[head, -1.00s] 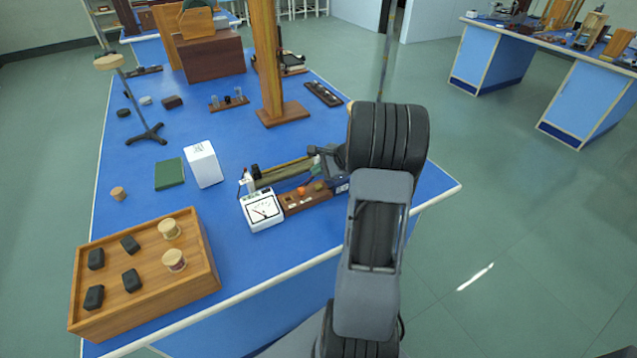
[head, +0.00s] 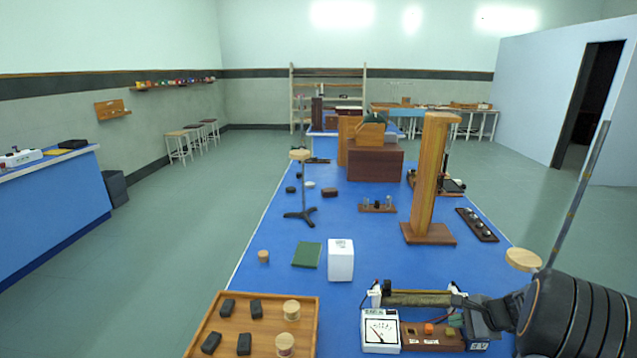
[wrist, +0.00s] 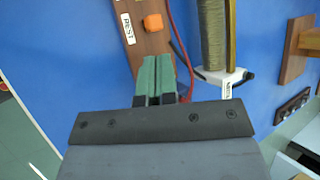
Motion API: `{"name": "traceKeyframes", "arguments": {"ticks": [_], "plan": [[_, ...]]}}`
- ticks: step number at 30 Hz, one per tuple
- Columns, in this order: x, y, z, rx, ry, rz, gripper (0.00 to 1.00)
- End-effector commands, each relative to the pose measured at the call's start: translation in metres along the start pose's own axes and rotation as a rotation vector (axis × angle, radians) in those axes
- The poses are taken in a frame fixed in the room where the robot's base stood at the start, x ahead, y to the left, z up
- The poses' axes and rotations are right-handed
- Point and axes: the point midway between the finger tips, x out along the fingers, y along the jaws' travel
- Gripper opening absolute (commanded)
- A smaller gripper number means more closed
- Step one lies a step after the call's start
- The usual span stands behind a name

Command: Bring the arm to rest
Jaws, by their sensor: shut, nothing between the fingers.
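My gripper (wrist: 156,78) shows in the wrist view with its two green fingertips pressed together and nothing between them. It hangs over a brown wooden board (wrist: 138,35) that carries an orange knob (wrist: 153,22) and a white label. In the head view my arm (head: 572,315) comes in at the lower right and reaches left towards the same board (head: 412,337). Whether the fingertips touch the board cannot be told.
A white meter (head: 380,330) stands left of the board, and a wound coil (wrist: 219,35) lies beside it. A wooden tray (head: 210,327), a white box (head: 341,262) and a tall wooden post (head: 431,180) stand on the blue bench.

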Motion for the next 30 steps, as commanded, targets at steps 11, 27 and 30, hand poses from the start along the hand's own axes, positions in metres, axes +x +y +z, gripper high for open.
{"name": "traceKeyframes", "arguments": {"ticks": [11,27,30], "plan": [[-0.032,0.085,0.134,-0.888,0.057,0.503,0.0],[-0.069,0.114,0.256,-1.645,0.172,0.534,0.0],[-0.068,0.114,0.261,-1.662,0.167,0.528,0.0]]}}
